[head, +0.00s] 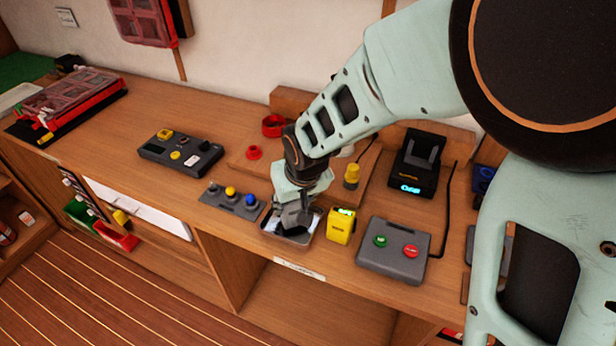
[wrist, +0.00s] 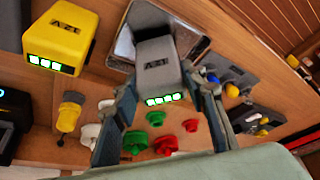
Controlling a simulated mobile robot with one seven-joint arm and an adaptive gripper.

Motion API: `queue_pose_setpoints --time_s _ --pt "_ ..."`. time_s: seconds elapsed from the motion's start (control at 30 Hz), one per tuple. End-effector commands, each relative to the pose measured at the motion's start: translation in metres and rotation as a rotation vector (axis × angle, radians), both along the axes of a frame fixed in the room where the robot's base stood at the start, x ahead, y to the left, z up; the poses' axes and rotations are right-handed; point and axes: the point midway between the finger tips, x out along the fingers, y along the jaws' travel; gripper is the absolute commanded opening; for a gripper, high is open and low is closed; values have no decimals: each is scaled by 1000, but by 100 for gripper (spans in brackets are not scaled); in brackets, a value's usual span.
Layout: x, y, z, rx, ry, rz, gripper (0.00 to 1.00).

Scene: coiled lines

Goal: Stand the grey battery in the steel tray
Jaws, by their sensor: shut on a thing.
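The grey battery (wrist: 160,68) is between the fingers of my gripper (wrist: 161,92) in the wrist view, its row of green lights towards the gripper. My gripper is shut on it. The steel tray (wrist: 127,45) shows behind the battery in the wrist view. In the head view my gripper (head: 297,208) points down over the steel tray (head: 284,239) near the bench's front edge. The gripper hides part of the tray. I cannot tell whether the battery touches the tray floor.
A yellow battery (head: 341,226) stands just right of the tray, also seen in the wrist view (wrist: 62,38). A grey box (head: 394,267) with green and red buttons is farther right. A knob strip (head: 231,201) lies left. A black charger (head: 416,165) stands behind right.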

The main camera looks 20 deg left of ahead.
Motion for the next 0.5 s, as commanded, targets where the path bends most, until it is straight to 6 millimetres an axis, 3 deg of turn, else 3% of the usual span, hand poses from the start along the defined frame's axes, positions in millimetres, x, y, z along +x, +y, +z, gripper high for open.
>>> queue_pose_setpoints --time_s 0.07,0.47,0.5 --pt "-1 0 -12 2 -2 1 5" --pt "-2 0 -15 2 -3 1 5" --pt "-2 0 -16 1 -2 1 40"
